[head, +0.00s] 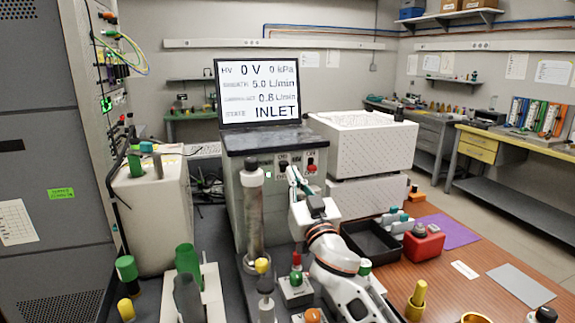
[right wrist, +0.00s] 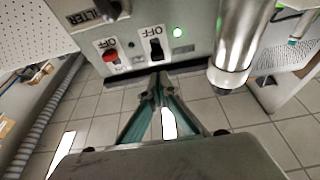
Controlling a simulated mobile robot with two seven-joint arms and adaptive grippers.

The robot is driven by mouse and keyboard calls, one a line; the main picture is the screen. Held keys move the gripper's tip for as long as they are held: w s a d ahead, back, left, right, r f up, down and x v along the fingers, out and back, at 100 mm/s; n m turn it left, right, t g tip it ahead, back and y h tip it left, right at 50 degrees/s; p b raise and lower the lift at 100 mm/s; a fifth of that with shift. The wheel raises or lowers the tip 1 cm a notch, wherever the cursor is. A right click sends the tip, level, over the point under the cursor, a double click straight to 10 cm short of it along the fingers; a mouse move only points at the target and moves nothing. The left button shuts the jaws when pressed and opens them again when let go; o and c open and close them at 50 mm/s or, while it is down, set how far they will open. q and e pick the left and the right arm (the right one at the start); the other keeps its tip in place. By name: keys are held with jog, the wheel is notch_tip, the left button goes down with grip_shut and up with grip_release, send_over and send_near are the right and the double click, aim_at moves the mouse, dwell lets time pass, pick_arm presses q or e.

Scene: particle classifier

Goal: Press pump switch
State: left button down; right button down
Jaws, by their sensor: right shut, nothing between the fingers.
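The classifier cabinet (head: 244,145) carries a panel of toggle switches on its front. In the right wrist view, upside down, a black switch (right wrist: 156,50) and a red switch (right wrist: 111,56) sit on white plates marked OFF. In the head view the red switch (head: 311,168) is right of my gripper. I cannot read which one is the pump's. My right gripper (head: 289,168) is shut and empty at the panel. In the wrist view its fingertips (right wrist: 157,84) are just below the black switch; contact cannot be told. My left gripper is out of view.
A screen (head: 258,92) on the cabinet reads 0 V and INLET. A vertical metal column (head: 254,215) stands left of my right arm. A green light (right wrist: 178,32) is lit beside the black switch. A black tray (head: 370,240) and red container (head: 424,244) lie right.

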aim_at(285, 167)
jog(key=x, duration=0.4)
pick_arm(q)
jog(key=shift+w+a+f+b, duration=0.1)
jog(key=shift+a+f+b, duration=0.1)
jog(key=shift+b, duration=0.1)
pick_arm(e)
jog(key=shift+w+a+r, duration=0.2)
jog(key=shift+w+r, duration=0.05)
jog(key=shift+w, duration=0.3)
